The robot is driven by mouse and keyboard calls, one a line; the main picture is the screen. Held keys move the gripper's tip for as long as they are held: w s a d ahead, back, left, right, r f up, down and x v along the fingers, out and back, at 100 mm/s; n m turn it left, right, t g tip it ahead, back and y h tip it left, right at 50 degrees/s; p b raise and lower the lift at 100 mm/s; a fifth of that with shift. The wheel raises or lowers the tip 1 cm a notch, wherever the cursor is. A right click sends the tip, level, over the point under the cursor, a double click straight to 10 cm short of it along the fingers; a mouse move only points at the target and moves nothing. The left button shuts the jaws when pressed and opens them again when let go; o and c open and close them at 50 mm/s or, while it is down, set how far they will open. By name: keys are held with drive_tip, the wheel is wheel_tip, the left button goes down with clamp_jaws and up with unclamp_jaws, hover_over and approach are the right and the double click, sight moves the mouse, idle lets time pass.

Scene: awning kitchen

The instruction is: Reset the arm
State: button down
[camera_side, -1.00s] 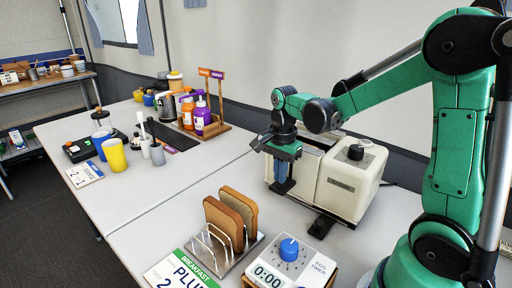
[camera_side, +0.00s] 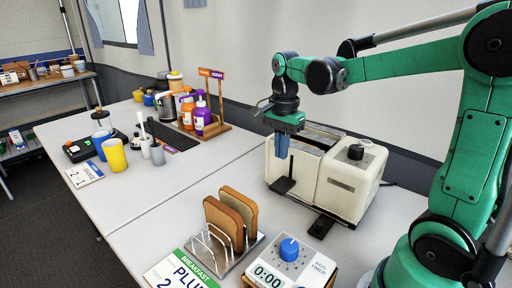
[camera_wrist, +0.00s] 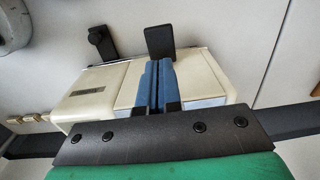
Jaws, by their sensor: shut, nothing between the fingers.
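My gripper (camera_side: 282,147) hangs from my green arm above the left end of the cream toaster (camera_side: 345,190) in the side view. Its blue fingers point down and are shut with nothing between them. In the wrist view the blue fingers (camera_wrist: 156,88) lie side by side over the toaster (camera_wrist: 100,92). In the side view the fingertips appear in front of or over the toaster's slot area; whether they touch it I cannot tell.
A rack (camera_side: 232,258) holds bread slices (camera_side: 236,213) in front of the toaster. An egg timer (camera_side: 290,262) stands beside the rack, near a breakfast sign (camera_side: 182,272). Bottles, cups and a bottle stand (camera_side: 214,125) stand on the far table. The wall is close behind the toaster.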

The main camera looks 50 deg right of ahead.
wheel_tip(320, 180, up, 4)
drive_tip(key=shift+f, duration=0.15)
idle(0.4)
